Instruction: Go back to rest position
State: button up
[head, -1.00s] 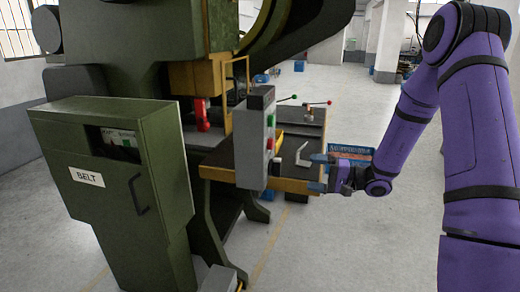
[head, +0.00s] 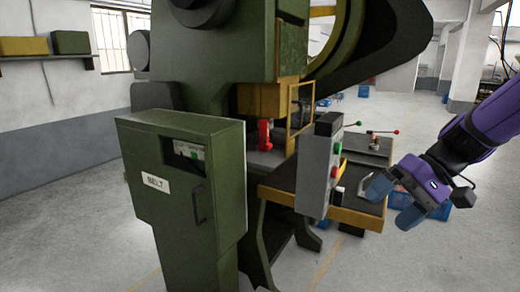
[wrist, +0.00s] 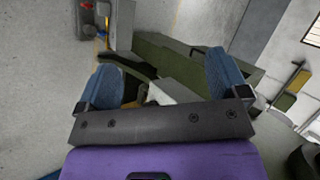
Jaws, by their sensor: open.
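My gripper (head: 393,200) is at the right of the head view, at the right end of the machine's side table (head: 345,214). Its two blue fingers are spread apart. In the wrist view my gripper (wrist: 163,85) is also open, with nothing between its fingers. The green machine shows beyond the fingers there. My purple arm enters the head view from the right edge.
The green press (head: 215,75) and its cabinet marked BELT (head: 190,200) fill the middle. A grey button box (head: 318,170) stands at the table's left. A blue bin (head: 463,195) shows behind my gripper. A wall shelf (head: 50,58) is at far left.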

jog(key=s+d+r+t+h, duration=0.2)
jog(key=s+r+h, duration=0.2)
jog(key=s, duration=0.2)
jog(key=s+d+r+t+h, duration=0.3)
jog(key=s+h, duration=0.1)
jog(key=s, duration=0.2)
jog(key=shift+s+d+r+t, duration=0.25)
jog(key=shift+s+r+t, duration=0.05)
jog(key=shift+s+r, duration=0.1)
jog(key=shift+f, duration=0.1)
jog(key=shift+c, duration=0.4)
